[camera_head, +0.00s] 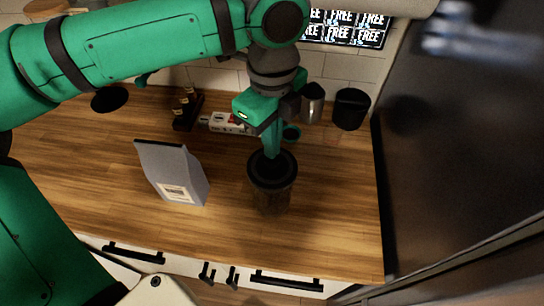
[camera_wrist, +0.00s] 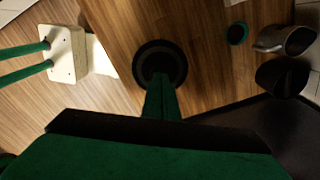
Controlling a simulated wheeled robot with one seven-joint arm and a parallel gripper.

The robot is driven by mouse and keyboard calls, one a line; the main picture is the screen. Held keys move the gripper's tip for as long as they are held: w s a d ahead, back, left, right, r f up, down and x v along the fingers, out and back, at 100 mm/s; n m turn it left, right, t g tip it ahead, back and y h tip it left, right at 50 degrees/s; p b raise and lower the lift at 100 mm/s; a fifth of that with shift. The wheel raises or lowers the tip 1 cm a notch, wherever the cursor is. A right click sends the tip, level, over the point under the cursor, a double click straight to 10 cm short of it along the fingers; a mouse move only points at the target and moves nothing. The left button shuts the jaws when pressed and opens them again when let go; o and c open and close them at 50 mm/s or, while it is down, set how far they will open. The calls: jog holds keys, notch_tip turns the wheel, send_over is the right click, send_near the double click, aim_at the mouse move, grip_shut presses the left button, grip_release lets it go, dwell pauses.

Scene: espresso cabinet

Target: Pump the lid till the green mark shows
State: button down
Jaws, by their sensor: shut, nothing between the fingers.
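A dark canister with a round black lid (camera_head: 272,167) stands upright on the wooden counter. In the wrist view the lid (camera_wrist: 160,58) shows from above as a dark disc with a raised ring. My gripper (camera_head: 272,155) is shut and empty, pointing down at the middle of the lid. In the wrist view the tips of my gripper (camera_wrist: 160,78) overlap the lid's centre; I cannot tell whether they touch it or hover just above. No green mark shows on the lid, and its centre is partly hidden by the fingers.
A grey bag (camera_head: 172,172) stands left of the canister. Behind are a metal pitcher (camera_head: 312,103), a black container (camera_head: 350,109), a small green cup (camera_head: 291,133), a white power strip (camera_head: 228,123) and a dark rack (camera_head: 187,109). The counter right of the canister is clear.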

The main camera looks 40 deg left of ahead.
jog(key=shift+f, duration=0.85)
dwell(0.4)
jog(key=shift+r, duration=3.5)
jog(key=shift+w, duration=0.1)
